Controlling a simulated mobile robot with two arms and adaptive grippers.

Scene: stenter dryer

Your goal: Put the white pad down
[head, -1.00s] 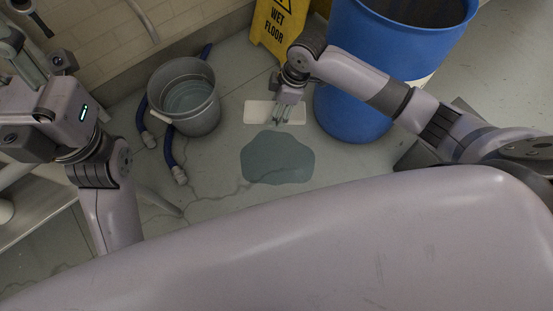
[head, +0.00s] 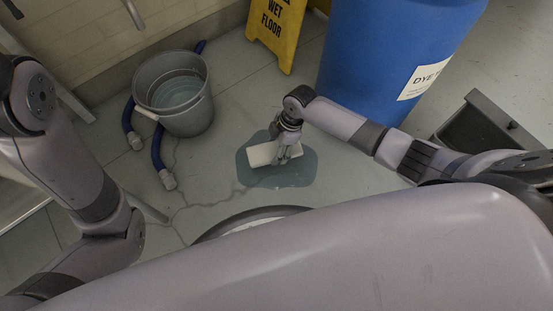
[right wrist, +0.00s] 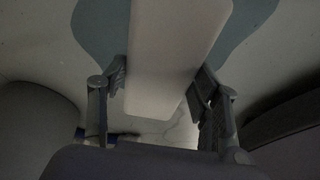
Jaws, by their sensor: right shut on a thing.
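The white pad (head: 262,154) is a flat pale slab over the dark water puddle (head: 301,173) on the floor. My right gripper (head: 287,152) is shut on the pad at its right part. In the right wrist view the pad (right wrist: 172,45) lies between the two fingers of the gripper (right wrist: 160,85), with the puddle (right wrist: 92,28) behind it. I cannot tell whether the pad touches the floor. My left arm shows at the left of the head view, but its gripper is outside the picture.
A grey bucket of water (head: 190,119) stands left of the puddle, with a blue hose (head: 157,150) beside it. A yellow wet floor sign (head: 276,32) and a blue drum (head: 375,60) stand behind. Floor right of the puddle (head: 345,178) is clear.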

